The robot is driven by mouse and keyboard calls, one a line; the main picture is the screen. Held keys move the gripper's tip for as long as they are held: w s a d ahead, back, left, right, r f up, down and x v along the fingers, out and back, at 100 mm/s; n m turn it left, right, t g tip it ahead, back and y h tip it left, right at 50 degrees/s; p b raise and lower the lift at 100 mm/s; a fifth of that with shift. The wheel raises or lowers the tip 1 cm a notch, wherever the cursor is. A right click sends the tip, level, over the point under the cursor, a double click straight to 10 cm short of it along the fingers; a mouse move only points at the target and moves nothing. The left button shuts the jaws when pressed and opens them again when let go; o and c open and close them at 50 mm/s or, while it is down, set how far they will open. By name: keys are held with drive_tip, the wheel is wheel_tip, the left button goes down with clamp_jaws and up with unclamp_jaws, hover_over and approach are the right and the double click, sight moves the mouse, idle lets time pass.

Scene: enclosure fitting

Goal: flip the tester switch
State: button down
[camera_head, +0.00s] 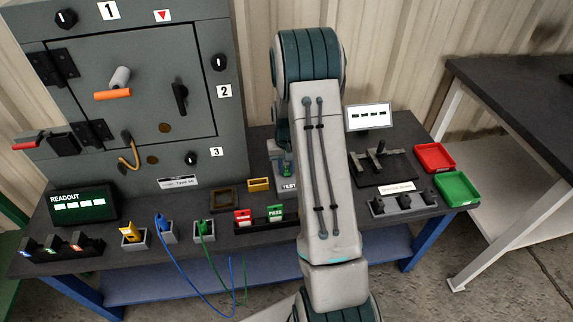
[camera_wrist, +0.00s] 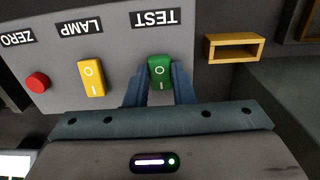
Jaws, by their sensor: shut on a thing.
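The tester is a grey panel (camera_wrist: 115,60) that fills the upper left of the wrist view, upside down. Its green rocker switch (camera_wrist: 160,66), marked O and I, sits by the TEST label (camera_wrist: 155,17). My gripper (camera_wrist: 160,80) is shut on the green switch, with one blue finger on each side. A yellow LAMP rocker (camera_wrist: 91,78) and a red ZERO button (camera_wrist: 37,82) sit beside it. In the head view the TEST label (camera_head: 289,187) shows just left of my arm, which hides much of the tester.
A yellow open frame (camera_wrist: 234,47) stands beside the panel. PASS and red tag holders are in front. Red (camera_head: 434,157) and green (camera_head: 457,188) trays lie at the right edge.

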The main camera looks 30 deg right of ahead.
drive_tip(key=c, duration=1.2)
unclamp_jaws()
drive_tip(key=shift+c, duration=0.2)
wheel_tip(320, 180, up, 14)
drive_tip(key=shift+p, duration=0.35)
drive_tip(key=shift+f, duration=0.1)
